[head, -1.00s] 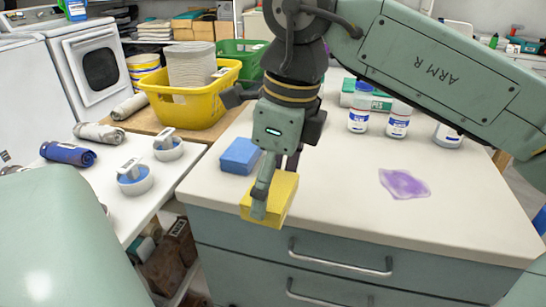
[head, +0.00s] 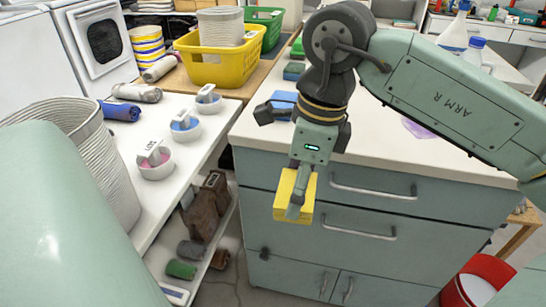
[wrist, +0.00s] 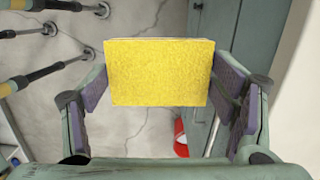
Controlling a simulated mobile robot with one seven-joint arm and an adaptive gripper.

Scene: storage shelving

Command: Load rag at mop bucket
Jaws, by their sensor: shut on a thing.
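My gripper (head: 299,192) is shut on a yellow sponge-like block (head: 284,205) in front of the counter's drawers. In the wrist view the yellow block (wrist: 160,75) sits between the two fingers (wrist: 160,100), over the floor. A red bucket-like container (head: 478,285) stands on the floor at the lower right of the head view; part of it also shows in the wrist view (wrist: 181,138). I cannot tell whether it is the mop bucket. Rolled cloths, one blue (head: 121,110) and one grey (head: 137,92), lie on the white shelf.
The counter (head: 400,160) carries a blue sponge (head: 284,98) and a purple spill (head: 418,130). A yellow basket (head: 222,68) stands behind the white shelf (head: 190,150). A grey ribbed bin (head: 112,165) is at the left. Poles (wrist: 60,65) with yellow grips show in the wrist view.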

